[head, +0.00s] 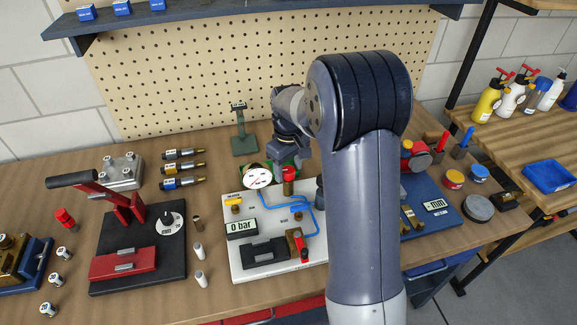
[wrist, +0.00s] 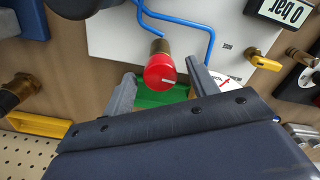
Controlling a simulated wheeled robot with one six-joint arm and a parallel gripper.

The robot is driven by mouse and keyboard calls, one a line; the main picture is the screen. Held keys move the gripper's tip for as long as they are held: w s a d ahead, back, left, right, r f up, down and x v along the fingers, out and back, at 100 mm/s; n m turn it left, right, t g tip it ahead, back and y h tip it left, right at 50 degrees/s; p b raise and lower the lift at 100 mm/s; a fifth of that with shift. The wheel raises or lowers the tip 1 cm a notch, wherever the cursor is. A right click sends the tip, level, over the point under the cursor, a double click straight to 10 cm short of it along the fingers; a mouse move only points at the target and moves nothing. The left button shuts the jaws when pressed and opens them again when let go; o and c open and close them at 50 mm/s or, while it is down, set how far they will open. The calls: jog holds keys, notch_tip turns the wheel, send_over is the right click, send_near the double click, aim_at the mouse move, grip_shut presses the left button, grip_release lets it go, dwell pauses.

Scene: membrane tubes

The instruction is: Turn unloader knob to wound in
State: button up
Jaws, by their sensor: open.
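The unloader knob is a red cap (wrist: 159,72) with a white line on its face, on a brass stem. It stands at the back of the white test panel (head: 236,262), and in the head view the red knob (head: 289,173) shows just under my gripper (head: 291,157). In the wrist view my gripper (wrist: 160,78) is open, with one grey finger left of the knob and one right of it. The knob appears between the fingertips, and a gap shows on both sides. I cannot tell how deep it sits between them.
A white round gauge (head: 257,178) stands close left of the knob. Blue tubing (head: 268,211) runs over the panel, whose display (head: 241,227) reads 0 bar. A yellow valve handle (head: 233,203) is on the panel's left. A black-and-red press (head: 125,262) stands further left.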

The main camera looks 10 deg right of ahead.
jog(key=shift+c, duration=0.5)
jog(key=c, duration=0.9)
jog(key=shift+m, duration=0.3)
jog(key=m, duration=0.3)
jog(key=shift+m, duration=0.3)
jog(key=m, duration=0.4)
jog(key=shift+m, duration=0.3)
jog(key=m, duration=0.4)
jog(key=shift+m, duration=1.9)
